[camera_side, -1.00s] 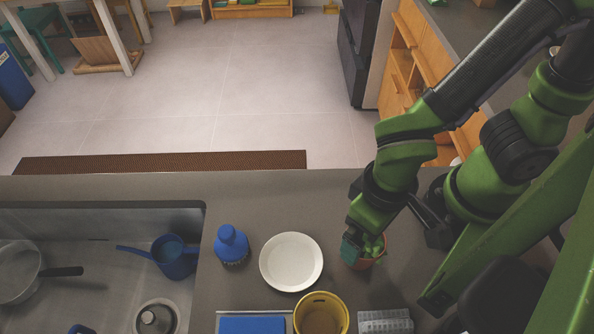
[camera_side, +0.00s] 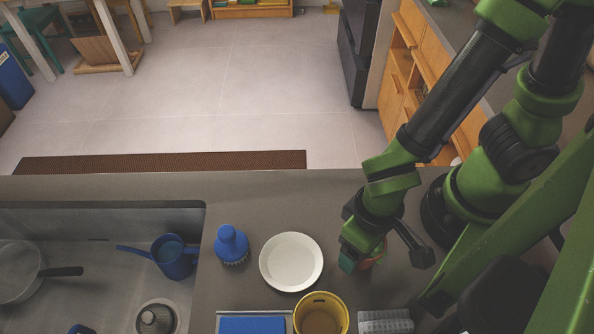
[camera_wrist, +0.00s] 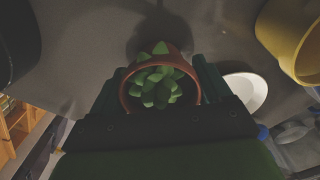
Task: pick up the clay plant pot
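The clay plant pot (camera_wrist: 192,91) is a terracotta pot holding a green leafy succulent. In the wrist view it sits between the two fingers of my gripper (camera_wrist: 160,82), with one finger on each side. The fingers are spread wide around the pot, and I cannot tell whether they touch it. In the side view my gripper (camera_side: 362,258) points down over the counter, and only a small part of the clay plant pot (camera_side: 380,256) shows behind it. The rest of the pot is hidden by the gripper.
A white plate (camera_side: 291,262) lies left of the gripper, with a blue brush (camera_side: 231,243) beyond it. A yellow container (camera_side: 321,316) stands in front, beside a grey item (camera_side: 385,321). The sink (camera_side: 100,219) is at left. Counter behind the plate is clear.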

